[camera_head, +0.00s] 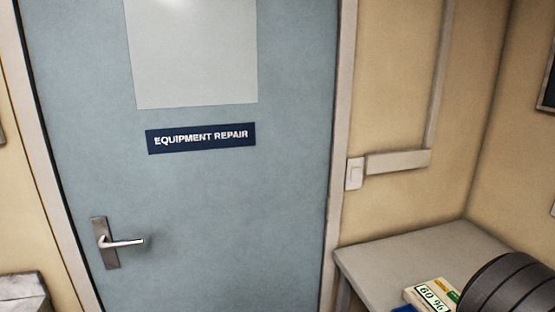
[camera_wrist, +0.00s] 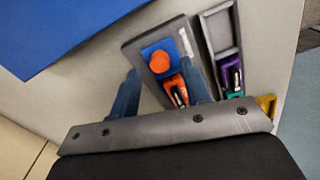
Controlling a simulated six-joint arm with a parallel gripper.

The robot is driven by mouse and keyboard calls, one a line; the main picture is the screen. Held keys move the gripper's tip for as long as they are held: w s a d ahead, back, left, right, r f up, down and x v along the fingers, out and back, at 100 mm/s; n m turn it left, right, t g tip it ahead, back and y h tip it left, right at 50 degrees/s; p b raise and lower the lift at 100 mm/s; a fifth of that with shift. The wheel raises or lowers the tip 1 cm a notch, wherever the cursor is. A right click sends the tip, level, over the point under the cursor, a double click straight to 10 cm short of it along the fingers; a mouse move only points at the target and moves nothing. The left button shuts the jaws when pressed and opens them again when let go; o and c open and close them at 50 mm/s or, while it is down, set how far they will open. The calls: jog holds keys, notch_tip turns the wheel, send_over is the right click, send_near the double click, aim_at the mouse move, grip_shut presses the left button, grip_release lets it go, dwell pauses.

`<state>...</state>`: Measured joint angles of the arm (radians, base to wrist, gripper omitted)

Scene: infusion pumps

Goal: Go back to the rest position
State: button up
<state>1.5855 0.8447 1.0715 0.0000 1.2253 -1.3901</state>
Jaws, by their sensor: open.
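My gripper (camera_wrist: 158,68) shows in the wrist view, with its two blue-grey fingers apart. Between and beyond the fingers is a dark grey unit (camera_wrist: 135,47) with a blue patch, a round orange knob (camera_wrist: 160,61) and an orange-and-black part (camera_wrist: 178,92). The fingers overlap this unit in the picture; I cannot tell whether they touch it. Nothing is visibly held. The lower part of the unit is hidden behind my gripper's body. My gripper is not recognisable in the head view.
A grey tray (camera_wrist: 236,28) with purple and teal parts stands beside the unit. A yellow piece (camera_wrist: 266,104) is near it; a blue sheet (camera_wrist: 60,30) lies at upper left. The head view shows a closed door (camera_head: 230,220), a grey tabletop (camera_head: 400,257) and a "60 %" box (camera_head: 433,294).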

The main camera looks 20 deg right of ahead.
notch_tip(320, 180, up, 15)
jog(key=f, duration=1.7)
jog(key=shift+w+f, duration=0.1)
jog(key=shift+w, duration=0.2)
jog(key=w, duration=0.7)
notch_tip(320, 180, up, 17)
jog(key=w+a+m+h, duration=0.2)
jog(key=w+a+m, duration=0.2)
jog(key=w+m, duration=0.3)
jog(key=shift+w+f, duration=0.4)
jog(key=shift+w, duration=0.25)
jog(key=shift+d, duration=0.1)
